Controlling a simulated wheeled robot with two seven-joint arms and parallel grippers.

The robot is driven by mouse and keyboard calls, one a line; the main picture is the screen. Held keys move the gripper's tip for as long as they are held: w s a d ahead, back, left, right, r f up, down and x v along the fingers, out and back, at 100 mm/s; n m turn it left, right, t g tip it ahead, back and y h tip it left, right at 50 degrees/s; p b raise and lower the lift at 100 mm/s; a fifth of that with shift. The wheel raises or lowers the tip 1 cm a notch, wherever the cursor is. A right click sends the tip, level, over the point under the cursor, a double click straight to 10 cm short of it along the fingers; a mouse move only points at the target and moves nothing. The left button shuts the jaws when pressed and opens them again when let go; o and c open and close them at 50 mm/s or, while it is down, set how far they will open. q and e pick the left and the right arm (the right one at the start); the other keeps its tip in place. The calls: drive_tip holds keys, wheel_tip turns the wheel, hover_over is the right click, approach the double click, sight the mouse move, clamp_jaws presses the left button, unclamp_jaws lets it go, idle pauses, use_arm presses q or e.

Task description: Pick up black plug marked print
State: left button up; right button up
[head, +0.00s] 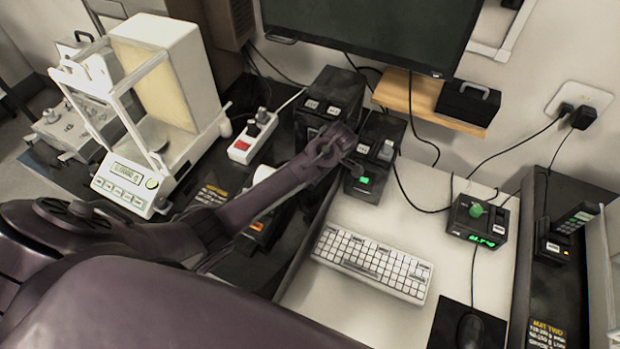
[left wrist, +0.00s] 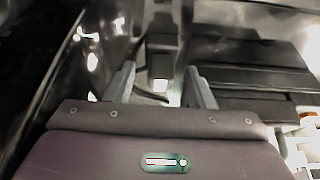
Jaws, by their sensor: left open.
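Black plugs show in two places in the head view: on a white power strip (head: 243,150), where one dark plug (head: 263,116) stands upright, and in a wall socket plate, where a black plug (head: 584,117) sits. I cannot read "print" on any of them. My left gripper (head: 352,160) is open, over the dark devices left of the keyboard. In the left wrist view, my open left gripper (left wrist: 160,88) has its fingers either side of a dark block (left wrist: 160,50) with a small bright patch below it; whether it touches anything, I cannot tell. My right gripper is out of view.
A white balance (head: 125,190) stands at the left. A dark device with a green light (head: 365,180) is close to my left gripper. A keyboard (head: 372,262) lies on the white table, a monitor (head: 375,25) hangs behind, and loose cables run down the right.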

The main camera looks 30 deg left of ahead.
use_arm(q)
drive_tip(key=shift+f, duration=0.1)
drive_tip(key=c, duration=0.9)
drive_tip(key=shift+a, duration=0.1)
